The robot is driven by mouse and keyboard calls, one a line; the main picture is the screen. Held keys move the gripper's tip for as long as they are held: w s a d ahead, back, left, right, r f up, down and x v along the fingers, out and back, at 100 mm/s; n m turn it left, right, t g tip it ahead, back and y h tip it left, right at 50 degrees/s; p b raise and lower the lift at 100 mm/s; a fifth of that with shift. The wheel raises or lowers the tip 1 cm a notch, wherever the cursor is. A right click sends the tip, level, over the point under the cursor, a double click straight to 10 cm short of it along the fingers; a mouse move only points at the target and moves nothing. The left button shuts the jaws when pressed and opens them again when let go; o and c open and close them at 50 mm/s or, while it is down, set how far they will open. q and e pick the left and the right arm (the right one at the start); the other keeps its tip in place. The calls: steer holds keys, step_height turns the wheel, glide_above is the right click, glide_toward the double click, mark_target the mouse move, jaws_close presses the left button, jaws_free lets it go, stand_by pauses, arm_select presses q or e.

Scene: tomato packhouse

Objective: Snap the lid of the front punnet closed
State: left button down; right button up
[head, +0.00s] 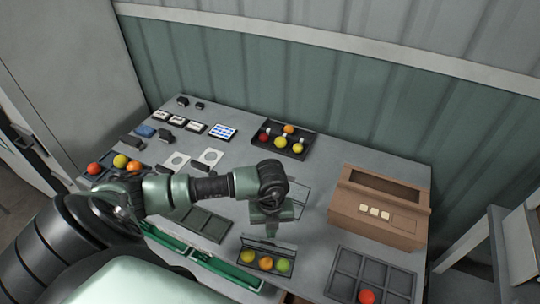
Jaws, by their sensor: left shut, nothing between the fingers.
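The front punnet (243,264) stands at the table's front edge, with a yellow, an orange and a green tomato in a row. A thin clear panel with a dark edge (268,244), seemingly its lid, shows along the punnet's back side; its exact angle is hard to tell. My left gripper (271,232) points down just behind and above the punnet, shut and empty. I cannot tell whether its fingertips touch the lid. The tomatoes show clearly. My right gripper is out of view.
A clear pane (297,190) shows behind my left gripper. A brown box (372,222) stands right of it, and a divided grey tray (343,284) with one red tomato lies front right. A dark tray (284,151) of tomatoes lies at the back. Flat dark trays (205,224) lie left.

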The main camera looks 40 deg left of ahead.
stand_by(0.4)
arm_select(q)
step_height(320, 180, up, 8)
steer(key=p, duration=0.6)
stand_by(0.4)
